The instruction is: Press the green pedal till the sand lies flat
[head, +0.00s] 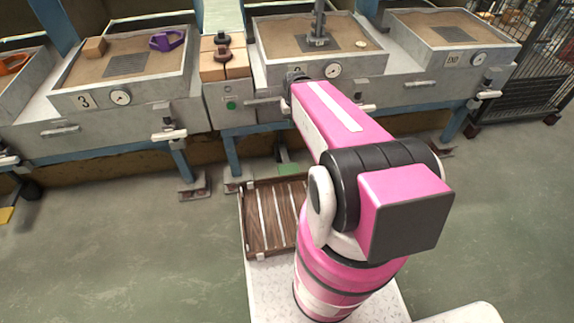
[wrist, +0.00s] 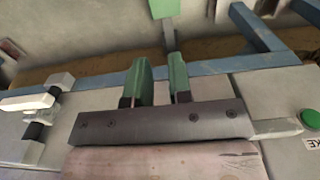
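The green pedal (head: 287,169) sits low near the floor under the middle station in the head view. In the wrist view a grey-green plate (wrist: 163,8), apparently the pedal, shows at the top edge with a stem below it. My gripper (wrist: 164,66) has two green fingers with a narrow empty gap between them. Its fingers point toward the pedal but are clearly apart from it. In the head view my pink arm hides most of the gripper. The middle sand tray (head: 265,40) holds brown sand, a dark grate with an upright metal post, and a small pale object; I cannot tell how level the sand is.
Sand trays (head: 62,72) (head: 483,52) flank the middle one. A green button (head: 231,104), also in the wrist view (wrist: 310,118), is beside a grey handle (wrist: 275,129). Blue legs (head: 183,163) stand below. A slatted wooden rack (head: 262,232) lies before me.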

